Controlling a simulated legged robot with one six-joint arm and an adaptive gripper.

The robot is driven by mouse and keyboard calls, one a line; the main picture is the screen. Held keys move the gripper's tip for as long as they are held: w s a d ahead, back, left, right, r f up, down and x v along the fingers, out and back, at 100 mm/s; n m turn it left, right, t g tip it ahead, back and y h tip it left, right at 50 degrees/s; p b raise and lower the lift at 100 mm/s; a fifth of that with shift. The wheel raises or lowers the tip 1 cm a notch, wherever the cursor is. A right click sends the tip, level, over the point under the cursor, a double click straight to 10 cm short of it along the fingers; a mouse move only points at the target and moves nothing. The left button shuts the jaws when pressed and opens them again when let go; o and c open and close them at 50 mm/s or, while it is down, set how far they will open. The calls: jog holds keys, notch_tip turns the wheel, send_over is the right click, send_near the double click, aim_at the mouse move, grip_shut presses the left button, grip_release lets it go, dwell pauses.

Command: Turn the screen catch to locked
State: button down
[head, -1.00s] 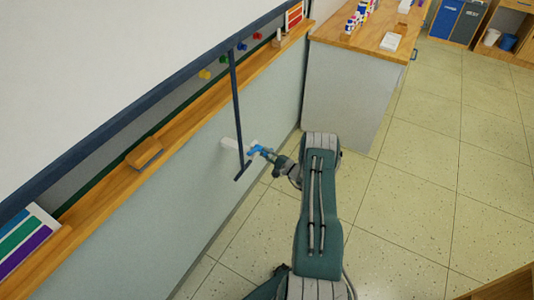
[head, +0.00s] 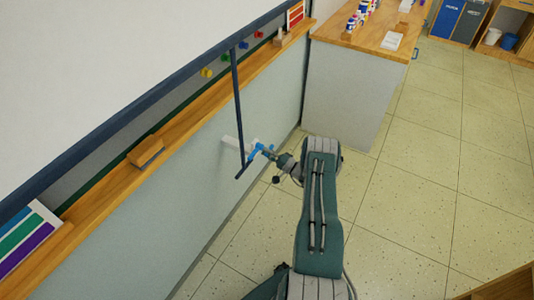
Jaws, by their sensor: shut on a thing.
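The fingers cover that end, so the catch's exact angle and any locked marking cannot be made out.
The white screen (head: 110,70) with its dark lower bar fills the upper left. The wooden ledge (head: 105,188) holds an eraser block (head: 146,151) and colour cards. A cabinet (head: 345,95) stands beyond the catch. The tiled floor (head: 420,210) to the right is clear.

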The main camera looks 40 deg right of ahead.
jog(key=shift+s+a+f, duration=0.1)
jog(key=shift+a+f, duration=0.05)
jog(key=shift+f, duration=0.2)
jog(key=c, duration=0.6)
grip_release()
jog(key=shift+r, duration=0.1)
jog(key=v, duration=1.2)
